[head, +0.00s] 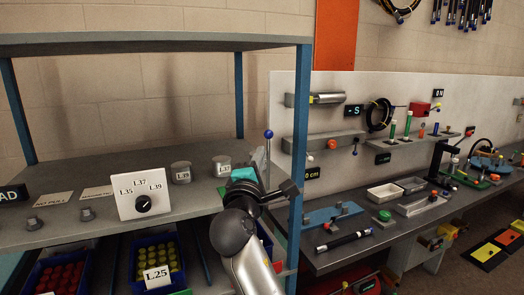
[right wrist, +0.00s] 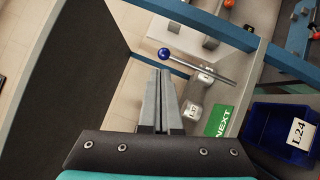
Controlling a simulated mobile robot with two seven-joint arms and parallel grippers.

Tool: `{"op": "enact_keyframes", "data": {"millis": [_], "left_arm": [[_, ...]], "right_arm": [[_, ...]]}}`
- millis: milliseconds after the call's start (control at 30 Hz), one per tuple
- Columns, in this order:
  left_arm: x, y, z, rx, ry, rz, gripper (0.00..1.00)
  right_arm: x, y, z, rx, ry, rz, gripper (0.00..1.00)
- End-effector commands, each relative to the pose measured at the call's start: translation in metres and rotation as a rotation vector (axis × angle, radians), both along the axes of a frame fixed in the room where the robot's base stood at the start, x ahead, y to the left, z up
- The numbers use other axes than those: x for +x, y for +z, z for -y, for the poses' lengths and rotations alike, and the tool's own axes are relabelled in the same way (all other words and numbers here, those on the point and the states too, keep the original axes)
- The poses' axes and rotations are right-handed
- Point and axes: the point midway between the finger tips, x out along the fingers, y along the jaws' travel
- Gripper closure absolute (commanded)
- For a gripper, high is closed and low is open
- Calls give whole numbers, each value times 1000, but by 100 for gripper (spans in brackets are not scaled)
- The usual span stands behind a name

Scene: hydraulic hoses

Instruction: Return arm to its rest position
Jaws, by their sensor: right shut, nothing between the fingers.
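My right arm rises from the bottom of the head view, and its gripper (head: 256,182) is beside the right post of the shelf rack. In the right wrist view the two fingers of the right gripper (right wrist: 162,85) are together with nothing between them. A lever with a blue ball knob (right wrist: 165,53) shows just beyond the fingertips in that view, apart from them as far as I can tell. The same blue knob (head: 268,134) shows above the gripper in the head view. The fingertips are hidden in the head view. My left gripper is in neither view.
The grey shelf (head: 70,222) holds a dial box (head: 140,196) and weights L39 (head: 181,172) and L37 (head: 222,166). Blue bins (head: 158,262) sit below. A workbench (head: 345,255) with trays stands right. A green NEXT sign (right wrist: 222,120) and bin L24 (right wrist: 278,130) are near the gripper.

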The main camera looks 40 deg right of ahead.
Motion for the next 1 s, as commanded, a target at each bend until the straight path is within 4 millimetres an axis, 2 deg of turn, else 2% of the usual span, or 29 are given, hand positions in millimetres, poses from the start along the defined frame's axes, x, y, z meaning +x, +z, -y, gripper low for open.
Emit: {"op": "enact_keyframes", "data": {"millis": [100, 300, 400, 667, 733, 767, 867, 967, 1000], "left_arm": [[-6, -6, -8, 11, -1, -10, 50], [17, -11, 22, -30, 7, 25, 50], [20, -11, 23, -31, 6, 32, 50], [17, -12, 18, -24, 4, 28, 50], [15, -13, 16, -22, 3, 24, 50], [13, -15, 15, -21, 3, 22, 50], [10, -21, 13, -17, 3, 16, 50], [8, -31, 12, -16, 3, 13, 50], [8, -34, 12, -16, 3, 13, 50]], "right_arm": [[-18, -8, -17, 1, -2, -2, 100], [-39, -14, -41, -1, -2, -3, 100], [-45, -15, -47, 0, -3, -2, 100], [-48, -16, -51, -1, -2, -4, 100], [-43, -24, -53, 4, 11, -15, 100], [-39, -31, -54, 9, 23, -23, 100], [-19, -71, -65, 45, 88, -71, 100], [5, -136, -80, 116, 179, -141, 100], [13, -167, -87, 153, 217, -173, 100]]}}
